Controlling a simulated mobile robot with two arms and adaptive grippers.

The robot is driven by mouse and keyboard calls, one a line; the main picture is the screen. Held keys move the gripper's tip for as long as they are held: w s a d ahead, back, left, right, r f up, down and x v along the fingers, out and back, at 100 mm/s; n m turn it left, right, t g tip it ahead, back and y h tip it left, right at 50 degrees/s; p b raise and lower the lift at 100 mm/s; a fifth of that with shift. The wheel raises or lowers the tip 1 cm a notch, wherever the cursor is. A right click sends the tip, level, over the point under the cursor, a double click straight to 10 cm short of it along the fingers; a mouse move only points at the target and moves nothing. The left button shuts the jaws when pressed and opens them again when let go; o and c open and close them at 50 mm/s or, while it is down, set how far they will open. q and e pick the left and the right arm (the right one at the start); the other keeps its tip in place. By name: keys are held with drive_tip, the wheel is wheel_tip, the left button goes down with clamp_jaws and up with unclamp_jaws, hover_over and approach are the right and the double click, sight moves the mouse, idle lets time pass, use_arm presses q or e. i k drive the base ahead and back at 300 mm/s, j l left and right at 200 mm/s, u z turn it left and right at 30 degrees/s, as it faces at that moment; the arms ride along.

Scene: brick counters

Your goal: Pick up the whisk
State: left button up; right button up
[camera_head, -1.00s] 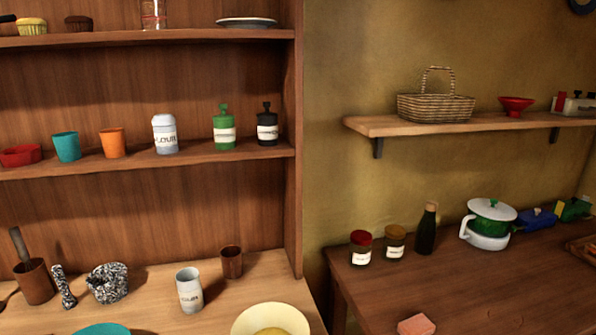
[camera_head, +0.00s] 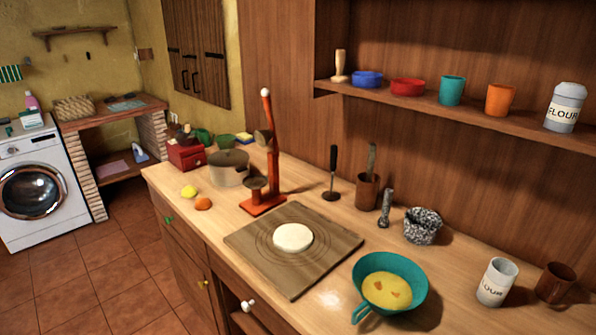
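I cannot make out a whisk for certain. A thin dark-handled utensil (camera_head: 333,172) stands upright on the wooden counter (camera_head: 330,298), with a dark round foot or head at its lower end. A brown cup (camera_head: 367,193) to its right holds another upright utensil (camera_head: 371,160), whose lower end is hidden inside the cup. Neither of my grippers is in view.
A red-orange stand (camera_head: 268,160), a pot (camera_head: 229,170), a board (camera_head: 262,265) with dough (camera_head: 293,237) and a teal pan (camera_head: 407,305) occupy the counter. A speckled mortar (camera_head: 422,228) stands near the back. A washing machine (camera_head: 40,175) is at far left; floor (camera_head: 110,270) there is clear.

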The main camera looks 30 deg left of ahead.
sight(372, 147)
drive_tip(key=i+j+u, duration=0.1)
drive_tip(key=u, duration=0.5)
drive_tip(key=i+j, duration=0.1)
drive_tip(key=j, duration=0.3)
drive_tip(key=i+j+z, duration=0.1)
drive_tip(key=j, duration=0.3)
drive_tip(key=i+j, duration=0.1)
drive_tip(key=j, duration=0.3)
drive_tip(key=i+j+z, duration=0.1)
drive_tip(key=j, duration=0.3)
